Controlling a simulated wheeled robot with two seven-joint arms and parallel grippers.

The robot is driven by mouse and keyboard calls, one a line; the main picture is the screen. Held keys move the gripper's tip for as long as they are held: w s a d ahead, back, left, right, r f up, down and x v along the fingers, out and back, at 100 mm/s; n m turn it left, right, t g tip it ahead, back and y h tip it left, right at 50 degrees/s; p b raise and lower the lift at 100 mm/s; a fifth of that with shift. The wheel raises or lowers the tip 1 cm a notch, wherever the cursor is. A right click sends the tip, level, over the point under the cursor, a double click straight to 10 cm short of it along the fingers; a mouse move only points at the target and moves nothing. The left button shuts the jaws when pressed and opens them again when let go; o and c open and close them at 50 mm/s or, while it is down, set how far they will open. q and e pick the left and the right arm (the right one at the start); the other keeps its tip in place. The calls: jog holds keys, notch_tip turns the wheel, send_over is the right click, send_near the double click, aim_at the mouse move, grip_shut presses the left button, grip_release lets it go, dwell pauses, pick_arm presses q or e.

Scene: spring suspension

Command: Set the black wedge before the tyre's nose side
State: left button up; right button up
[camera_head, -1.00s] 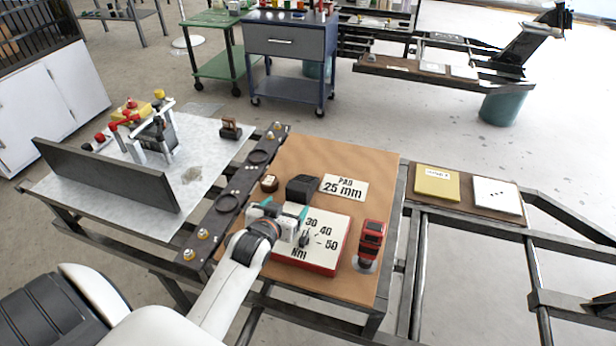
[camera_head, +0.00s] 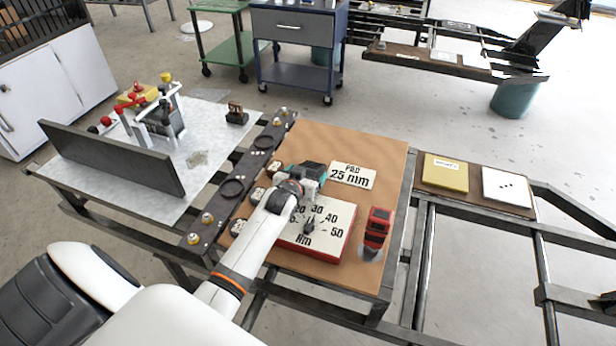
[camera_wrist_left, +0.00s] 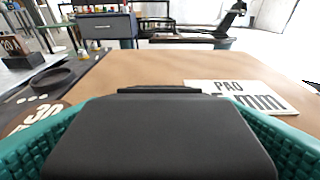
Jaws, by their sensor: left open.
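The black wedge (camera_wrist_left: 155,140) fills the lower middle of the left wrist view, between the teal fingers of my left gripper (camera_head: 308,172). The gripper is open around it, one finger on either side; I cannot tell whether they touch it. In the head view the wedge is mostly hidden by the gripper, on the brown board (camera_head: 378,150) beside the "PAD 25 mm" card (camera_head: 352,176). I cannot make out a tyre in either view. My right gripper is not in view.
A white and red Nm dial plate (camera_head: 325,235) lies below the gripper, with a red tool (camera_head: 376,228) to its right. Small round blocks (camera_head: 258,195) sit to its left. A dark rail (camera_head: 230,190) edges the board. The board's far part is clear.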

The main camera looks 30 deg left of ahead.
pick_arm(q)
jog(key=shift+w, duration=0.1)
jog(key=shift+r, duration=0.1)
jog(key=c, duration=1.5)
